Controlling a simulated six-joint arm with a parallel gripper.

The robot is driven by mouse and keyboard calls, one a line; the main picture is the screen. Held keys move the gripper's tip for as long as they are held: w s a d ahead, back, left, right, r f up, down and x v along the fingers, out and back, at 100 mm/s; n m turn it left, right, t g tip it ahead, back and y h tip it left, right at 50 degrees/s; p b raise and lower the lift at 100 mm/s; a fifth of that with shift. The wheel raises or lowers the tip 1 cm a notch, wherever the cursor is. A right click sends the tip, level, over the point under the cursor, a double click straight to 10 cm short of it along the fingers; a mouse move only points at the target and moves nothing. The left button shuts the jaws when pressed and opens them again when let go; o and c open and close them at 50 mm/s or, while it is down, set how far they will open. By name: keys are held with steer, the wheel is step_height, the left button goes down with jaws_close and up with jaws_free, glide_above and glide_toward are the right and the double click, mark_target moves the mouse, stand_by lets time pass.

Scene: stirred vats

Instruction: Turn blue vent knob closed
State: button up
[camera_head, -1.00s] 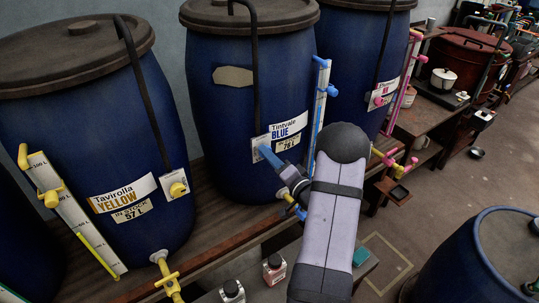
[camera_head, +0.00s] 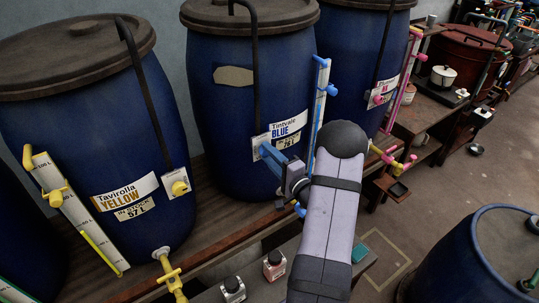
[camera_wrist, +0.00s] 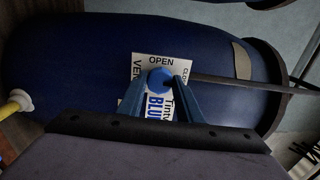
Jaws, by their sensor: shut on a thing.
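The blue vent knob (camera_wrist: 160,80) sits on a white plate (camera_wrist: 146,60) on the blue vat (camera_head: 225,110) labelled "Tintvale BLUE". The wrist view shows "OPEN" above the knob and a partly covered word starting "CLO" to its right. My gripper (camera_wrist: 160,84) has its two blue fingers on either side of the knob, closed on it. In the head view the gripper (camera_head: 264,151) reaches the plate from the lower right, and its fingers hide the knob. I cannot tell exactly which way the knob points.
A blue-framed sight gauge (camera_head: 318,100) stands just right of the plate. A dark pipe (camera_wrist: 225,83) runs down the vat to the plate. The yellow-labelled vat (camera_head: 85,130) is on the left, and small bottles (camera_head: 274,265) stand below the shelf.

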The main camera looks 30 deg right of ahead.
steer(key=o, duration=1)
steer(key=shift+o, duration=0.2)
steer(key=s+b, duration=0.3)
steer(key=s, duration=0.4)
steer(key=shift+s, duration=0.2)
